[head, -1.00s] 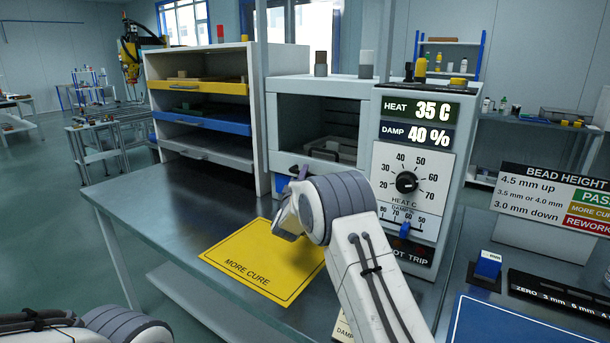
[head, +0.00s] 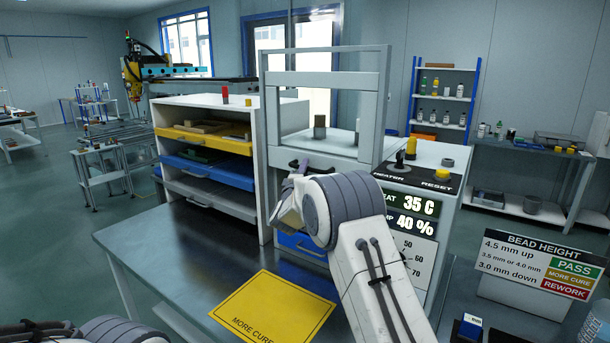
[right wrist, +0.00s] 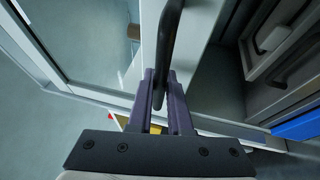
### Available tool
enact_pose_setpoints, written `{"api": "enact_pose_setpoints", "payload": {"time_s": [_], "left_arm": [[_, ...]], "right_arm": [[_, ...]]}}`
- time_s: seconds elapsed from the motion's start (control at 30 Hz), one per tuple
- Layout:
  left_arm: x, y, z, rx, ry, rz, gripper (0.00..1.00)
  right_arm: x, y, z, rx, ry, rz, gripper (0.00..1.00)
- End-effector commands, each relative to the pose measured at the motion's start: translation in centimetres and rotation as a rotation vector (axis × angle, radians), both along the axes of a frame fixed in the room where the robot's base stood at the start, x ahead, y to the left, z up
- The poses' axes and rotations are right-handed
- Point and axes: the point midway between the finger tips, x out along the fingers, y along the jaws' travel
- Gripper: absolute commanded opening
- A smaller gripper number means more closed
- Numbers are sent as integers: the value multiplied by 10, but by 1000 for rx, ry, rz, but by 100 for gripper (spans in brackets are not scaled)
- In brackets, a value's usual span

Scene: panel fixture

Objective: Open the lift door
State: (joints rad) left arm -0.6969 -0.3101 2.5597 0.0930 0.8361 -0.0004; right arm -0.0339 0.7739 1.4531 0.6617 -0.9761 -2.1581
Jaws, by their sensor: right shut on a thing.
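The lift door (head: 380,110) is a pale frame with a clear window. It stands raised between upright posts, its window above the top of the cure cabinet. Its black handle (right wrist: 168,40) is between the dark fingers of my right gripper (right wrist: 160,80), which is shut on it. In the head view, my right gripper (head: 298,172) is at the door's lower edge, partly hidden by my wrist. The cabinet front below is largely covered by my arm; a blue-fronted part (head: 305,246) shows low in it. My left gripper is out of view.
A shelf unit (head: 222,101) with yellow and blue trays stands left of the cabinet. The control panel (head: 410,215) reads 35 C and 40 %. A yellow MORE CURE mat (head: 272,306) lies on the bench. The bead height sign (head: 540,262) stands at right.

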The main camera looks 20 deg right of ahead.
Motion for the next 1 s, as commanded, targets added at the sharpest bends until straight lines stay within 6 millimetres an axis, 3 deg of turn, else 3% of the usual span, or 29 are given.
{"api": "enact_pose_setpoints", "payload": {"time_s": [0.03, 0.13, 0.6, 0.63, 0.7, 1.0], "left_arm": [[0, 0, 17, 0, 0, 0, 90], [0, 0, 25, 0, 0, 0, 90], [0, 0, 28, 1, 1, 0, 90], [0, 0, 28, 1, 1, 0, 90], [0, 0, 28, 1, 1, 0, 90], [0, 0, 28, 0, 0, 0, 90]], "right_arm": [[0, 0, 20, 1, -3, 0, 0], [0, 0, 30, 2, -1, 0, 0], [0, 0, 33, 1, 3, 1, 0], [0, 0, 33, 2, 4, 1, 29], [0, 0, 33, 2, 4, 1, 47], [-1, 0, 32, 2, 4, 1, 47]]}}
